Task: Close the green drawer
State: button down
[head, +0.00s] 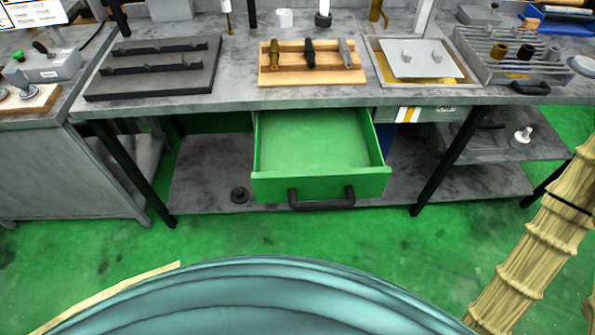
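The green drawer (276,188) is pulled out from under the grey workbench, toward me, in the middle of the head view. Its inside looks empty. A dark handle (321,203) is fixed across its front face. The rear of the drawer is hidden under the benchtop. My gripper is not in this view, and nothing touches the drawer or its handle.
The workbench (225,107) carries a black rack (155,70), a wooden tool holder (311,76) and a metal tray (510,65). Dark legs flank the drawer. A bamboo-like pole (535,250) stands at the right. Green floor before the drawer is clear.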

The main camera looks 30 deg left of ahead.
aim_at(322, 154)
jog(key=u, duration=0.85)
jog(key=i, duration=0.6)
jog(key=z, duration=1.35)
jog(key=k, duration=1.15)
jog(key=u, duration=1)
